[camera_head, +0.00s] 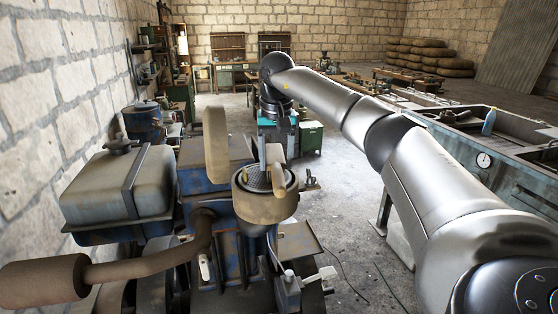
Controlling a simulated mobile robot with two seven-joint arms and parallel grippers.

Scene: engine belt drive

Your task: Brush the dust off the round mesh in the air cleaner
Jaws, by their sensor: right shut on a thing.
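The air cleaner (264,206) is a tan round can on top of the blue engine, open at the top. Its round grey mesh (254,182) shows inside the rim, partly covered. My right arm reaches over from the right and bends down, with its gripper (274,150) above the can. The gripper is shut on what looks like the brush, a tan piece (278,181) standing over the right part of the mesh. The bristles are hidden, so I cannot tell whether they touch the mesh. My left gripper is not in view.
A tan rounded upright part (215,145) stands just left of the can. A grey-green tank (118,185) and a brown exhaust pipe (150,268) lie further left. A metal-sided bench (500,170) is at the right. Open floor (340,200) lies between the engine and the bench.

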